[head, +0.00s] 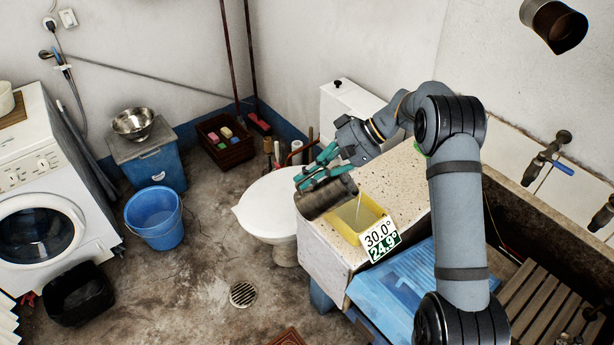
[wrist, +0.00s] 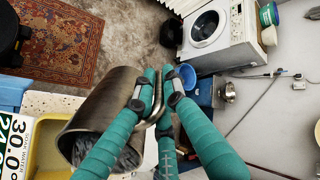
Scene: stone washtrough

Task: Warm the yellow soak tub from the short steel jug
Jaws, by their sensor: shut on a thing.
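The short steel jug (head: 326,198) is held on its side, tilted, at the left edge of the yellow soak tub (head: 376,212). My gripper (head: 318,172) is shut on the jug's handle. In the wrist view the jug (wrist: 108,98) shows its open mouth facing the lower left, with greyish contents inside. The tub (wrist: 48,148) lies beside that mouth; I cannot tell whether water is running. A thin pale rod or stream stands in the tub. A display card (head: 381,239) at the tub's front reads 30.0° above 24.9° on green.
The tub stands on a speckled counter (head: 400,185) next to a blue ribbed board (head: 392,285). The stone trough (head: 545,225) with wooden slats and taps is at the right. A toilet (head: 268,208), blue bucket (head: 155,217) and washing machine (head: 40,200) stand left.

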